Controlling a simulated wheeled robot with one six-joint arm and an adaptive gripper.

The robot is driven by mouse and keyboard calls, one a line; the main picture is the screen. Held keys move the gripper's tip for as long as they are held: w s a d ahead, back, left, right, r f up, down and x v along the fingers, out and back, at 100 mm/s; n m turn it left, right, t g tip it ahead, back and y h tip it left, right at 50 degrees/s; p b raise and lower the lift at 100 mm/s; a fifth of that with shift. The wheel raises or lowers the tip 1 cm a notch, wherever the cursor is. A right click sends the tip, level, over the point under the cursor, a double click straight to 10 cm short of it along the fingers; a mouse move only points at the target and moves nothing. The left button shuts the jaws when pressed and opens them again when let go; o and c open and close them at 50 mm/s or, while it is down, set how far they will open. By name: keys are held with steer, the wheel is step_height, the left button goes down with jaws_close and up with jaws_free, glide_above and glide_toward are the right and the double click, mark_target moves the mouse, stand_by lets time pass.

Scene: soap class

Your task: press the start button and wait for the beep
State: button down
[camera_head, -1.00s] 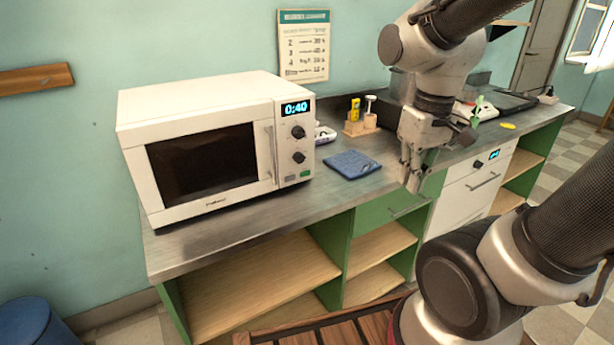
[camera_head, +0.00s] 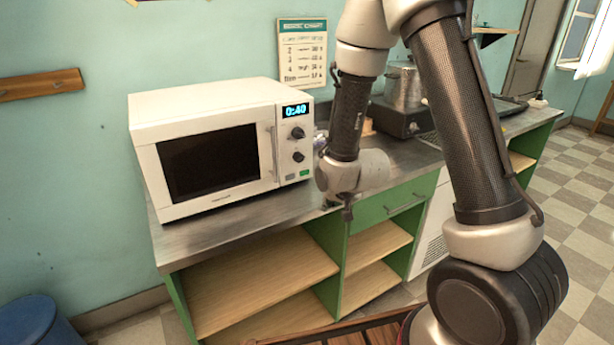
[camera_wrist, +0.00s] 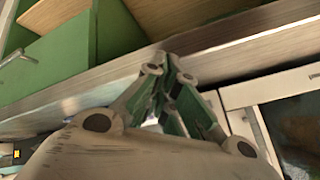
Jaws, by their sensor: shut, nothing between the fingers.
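The white microwave (camera_head: 207,150) stands on the counter with its door closed. Its display (camera_head: 295,110) reads 0:40, above two dark knobs. A small green button (camera_head: 304,173) and a grey one (camera_head: 290,177) sit at the bottom of its panel; I cannot read their labels. My gripper (camera_wrist: 168,62) is shut and empty, its fingertips near the counter's front edge in the wrist view. In the head view my wrist is just right of the panel and mostly hides the fingers. The microwave's door and handle (camera_wrist: 262,130) show at the wrist view's right; the buttons do not show there.
The metal counter (camera_head: 225,222) has bare room in front of the microwave. Below are open wooden shelves (camera_head: 262,280) and a green drawer (camera_head: 400,203). A pot (camera_head: 403,88) stands on a dark stove behind my arm. A blue bin (camera_head: 35,320) is at lower left.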

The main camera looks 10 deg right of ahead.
mark_target(305, 173)
steer(key=shift+w+r+m+t, duration=0.4)
steer(key=shift+w+r+t, duration=0.1)
steer(key=shift+w+r, duration=0.2)
steer(key=shift+a, duration=0.1)
steer(key=shift+w+a, duration=0.45)
steer(key=shift+w, duration=0.95)
steer(key=shift+w+a, duration=0.4)
steer(key=shift+w, duration=1)
steer(key=shift+w+a, duration=0.45)
steer(key=shift+w, duration=0.95)
steer(key=shift+w+a, duration=0.15)
steer(key=shift+w, duration=0.25)
